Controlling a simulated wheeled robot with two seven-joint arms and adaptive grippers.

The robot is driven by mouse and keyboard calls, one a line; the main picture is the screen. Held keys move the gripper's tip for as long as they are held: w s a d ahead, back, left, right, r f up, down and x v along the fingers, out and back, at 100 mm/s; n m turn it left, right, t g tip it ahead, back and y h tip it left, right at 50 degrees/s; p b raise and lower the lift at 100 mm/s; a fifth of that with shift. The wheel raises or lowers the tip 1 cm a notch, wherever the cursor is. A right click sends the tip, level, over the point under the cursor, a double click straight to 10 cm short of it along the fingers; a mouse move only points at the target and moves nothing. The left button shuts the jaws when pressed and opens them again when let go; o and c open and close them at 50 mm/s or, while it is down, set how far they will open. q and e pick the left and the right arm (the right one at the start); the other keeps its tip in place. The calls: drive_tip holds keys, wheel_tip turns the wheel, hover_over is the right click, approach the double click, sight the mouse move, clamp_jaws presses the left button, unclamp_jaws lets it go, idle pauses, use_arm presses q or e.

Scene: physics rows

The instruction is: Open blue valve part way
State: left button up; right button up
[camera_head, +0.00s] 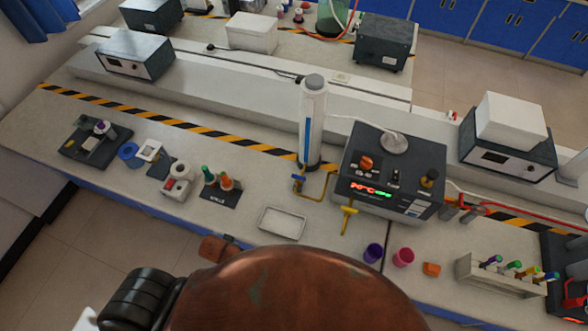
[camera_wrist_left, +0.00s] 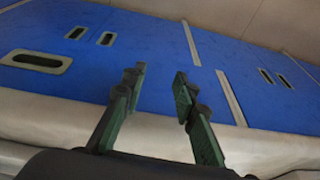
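A bent yellow pipe (camera_head: 322,190) runs from near the valve toward the dark box on the right. How far the valve is turned is too small to tell. My left gripper (camera_wrist_left: 156,85) is open and empty in the left wrist view, facing blue cabinet fronts (camera_wrist_left: 145,60). It is not near the valve in that view. My right gripper is in neither view.
A dark box with a lit display (camera_head: 390,170) stands right of the column. An empty metal tray (camera_head: 283,222) lies in front. A purple cup (camera_head: 373,253), a pink cup (camera_head: 403,258) and a tube rack (camera_head: 500,273) are to the right. A yellow tap (camera_head: 349,211) is nearby.

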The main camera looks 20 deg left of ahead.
use_arm(q)
drive_tip(key=w+d+r+m+p, duration=0.1)
drive_tip(key=w+d+r+p, duration=0.1)
drive_tip(key=r, duration=0.5)
drive_tip(key=w+d+r+p, duration=0.1)
drive_tip(key=r, duration=0.6)
drive_tip(key=w+d+r+m+h, duration=0.25)
drive_tip(key=w+d+m, duration=0.35)
drive_tip(key=d, duration=0.6)
drive_tip(key=w+d+r+m+h, duration=0.1)
drive_tip(key=w+d+m+h, duration=0.25)
drive_tip(key=w+d, duration=0.65)
wheel_tip(320, 180, up, 6)
drive_tip(key=m+g+y+p, duration=0.2)
drive_tip(key=m+g+y, duration=0.1)
drive_tip(key=m+y, duration=0.3)
hover_over(299, 176)
drive_tip(key=shift+s+d+f+m+h, duration=0.2)
drive_tip(key=shift+m+h, duration=0.1)
drive_tip(key=shift+m, duration=0.35)
drive_tip(key=shift+w+a+f, duration=0.1)
drive_tip(key=shift+a, duration=0.15)
wheel_tip(299, 176, down, 7)
drive_tip(key=shift+f+p, duration=0.15)
drive_tip(key=shift+p, duration=0.3)
